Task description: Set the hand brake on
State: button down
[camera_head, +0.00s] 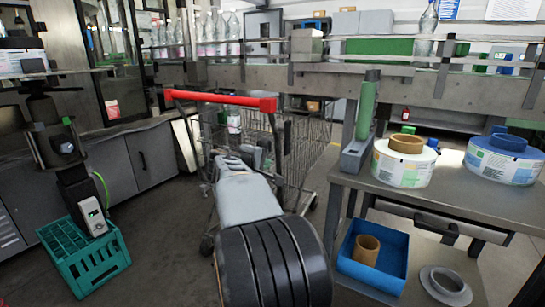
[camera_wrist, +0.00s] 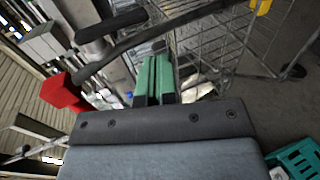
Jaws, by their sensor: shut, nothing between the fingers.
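The cart (camera_head: 318,135) is a wire trolley with a red push handle (camera_head: 225,100), standing in the middle of the head view. A dark lever-like part (camera_head: 287,136) hangs near the handle's right end; I cannot tell surely that it is the hand brake. In the wrist view a dark bar (camera_wrist: 115,57) runs slantwise past the red handle end (camera_wrist: 64,92). My gripper (camera_wrist: 158,62) has green fingers, shut and empty, with the tips just below this bar. I cannot tell whether they touch it. In the head view my arm largely hides the gripper.
A grey workbench (camera_head: 450,200) with label reels (camera_head: 404,160) stands at right, a blue bin (camera_head: 347,262) on its lower shelf. A teal crate (camera_head: 85,262) is on the floor at left. A conveyor (camera_head: 260,80) crosses behind the cart. Floor between crate and cart is clear.

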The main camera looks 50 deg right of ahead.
jog(key=shift+s+a, duration=0.15)
jog(key=shift+a, duration=0.65)
jog(key=shift+s+a, duration=0.1)
jog(key=shift+a, duration=0.65)
jog(key=s+a+r+y+p, duration=0.2)
jog(key=a+r+y+p, duration=0.2)
jog(key=a+p, duration=0.7)
jog(key=s+a+r+t+y+p, duration=0.1)
jog(key=s+a+r+y+p, duration=0.2)
jog(key=a+r+p, duration=0.6)
jog(key=s+a+r+m+y+p, duration=0.1)
jog(key=s+a+r+y+p, duration=0.2)
jog(key=a+p, duration=1.1)
notch_tip(320, 180, up, 4)
jog(key=y+p, duration=0.3)
jog(key=y, duration=0.1)
jog(key=shift+s+t+p, duration=0.25)
jog(key=shift+t+p, duration=0.05)
jog(key=shift+t, duration=0.1)
jog(key=shift+f, duration=0.1)
